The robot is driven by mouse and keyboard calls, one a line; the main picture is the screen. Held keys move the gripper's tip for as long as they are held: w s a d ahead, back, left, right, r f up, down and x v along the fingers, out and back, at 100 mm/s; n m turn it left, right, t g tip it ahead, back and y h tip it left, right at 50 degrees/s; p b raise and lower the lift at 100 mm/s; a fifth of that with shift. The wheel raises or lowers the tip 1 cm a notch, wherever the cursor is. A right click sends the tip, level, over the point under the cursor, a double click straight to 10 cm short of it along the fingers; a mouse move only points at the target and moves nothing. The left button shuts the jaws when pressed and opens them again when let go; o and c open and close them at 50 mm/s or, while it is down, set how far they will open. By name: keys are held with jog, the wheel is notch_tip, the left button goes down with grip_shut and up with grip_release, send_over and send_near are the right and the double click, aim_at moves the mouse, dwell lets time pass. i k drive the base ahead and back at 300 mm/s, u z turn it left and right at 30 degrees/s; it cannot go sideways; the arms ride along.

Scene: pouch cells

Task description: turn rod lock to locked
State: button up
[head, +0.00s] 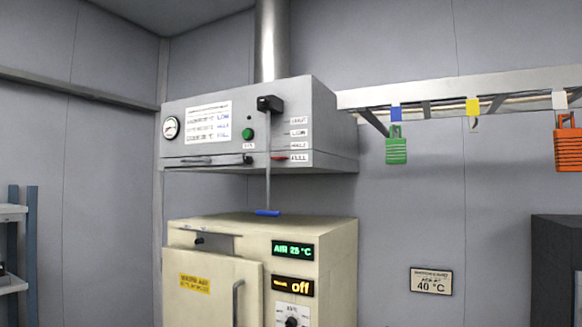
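A grey hood (230,172) hangs on the wall above a cream oven. A thin vertical rod (267,180) runs down its front from a black block (269,103) to a blue handle (267,213) just above the oven top. A red pointer (279,158) beside the rod is level with the lowest label, which seems to read FULL. A small black knob (248,159) sits left of the rod near a small white label too small to read. I cannot tell for sure which part is the rod lock, or its setting. My gripper is not in view.
The cream oven (338,255) has a closed-looking door (215,290) with a vertical handle, and displays reading 25 °C and off. A wall rail (440,92) at right carries a green padlock (396,150) and an orange padlock (568,150). A dark cabinet (556,250) stands at right.

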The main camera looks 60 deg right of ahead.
aim_at(263, 102)
jog(key=u, duration=0.9)
jog(key=k, duration=0.1)
jog(key=z, duration=2.5)
jog(key=k, duration=0.9)
jog(key=u, duration=0.1)
jog(key=i, duration=0.75)
jog(key=u, duration=0.05)
